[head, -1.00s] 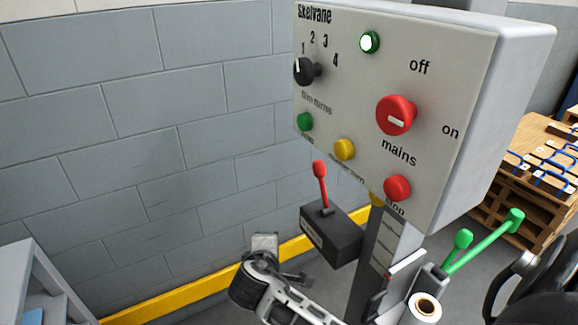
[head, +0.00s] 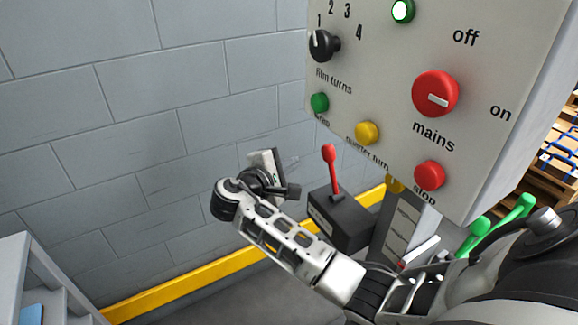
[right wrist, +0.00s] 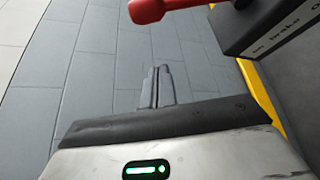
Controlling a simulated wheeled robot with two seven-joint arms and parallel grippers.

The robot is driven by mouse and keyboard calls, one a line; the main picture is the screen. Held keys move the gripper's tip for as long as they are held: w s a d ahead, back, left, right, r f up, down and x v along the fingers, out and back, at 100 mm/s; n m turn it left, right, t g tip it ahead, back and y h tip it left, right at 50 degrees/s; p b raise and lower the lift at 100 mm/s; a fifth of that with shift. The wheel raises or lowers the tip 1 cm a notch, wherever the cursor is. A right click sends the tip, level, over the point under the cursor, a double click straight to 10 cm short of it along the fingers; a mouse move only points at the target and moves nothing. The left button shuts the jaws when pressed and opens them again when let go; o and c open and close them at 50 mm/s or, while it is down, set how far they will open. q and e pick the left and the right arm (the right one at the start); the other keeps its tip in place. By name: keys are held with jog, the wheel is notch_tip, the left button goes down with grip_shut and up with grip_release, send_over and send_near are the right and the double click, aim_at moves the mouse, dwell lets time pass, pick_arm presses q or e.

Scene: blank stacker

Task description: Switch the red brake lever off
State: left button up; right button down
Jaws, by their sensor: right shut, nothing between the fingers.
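The red brake lever (head: 331,168) stands up from a dark box (head: 343,222), leaning slightly left in the head view. Its red knob (right wrist: 152,9) shows at the top edge of the right wrist view. The box (right wrist: 270,28) carries a white label, cut off at the frame's edge. My right gripper (head: 291,162) is left of the lever, at about the height of its knob in the head view, and apart from it. In the right wrist view its fingers (right wrist: 156,84) are together and empty. My left gripper is not in view.
A grey control panel (head: 385,85) with a red mains knob (head: 436,94) and several buttons overhangs the lever box on the right. A grey block wall (head: 150,110) with a yellow strip (head: 180,282) at its foot stands behind. Grey shelving (head: 30,275) is at lower left.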

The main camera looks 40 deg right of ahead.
aim_at(333, 173)
jog(key=s+d, duration=0.1)
jog(key=d, duration=0.5)
jog(key=shift+s+r+p, duration=0.25)
jog(key=shift+p, duration=0.15)
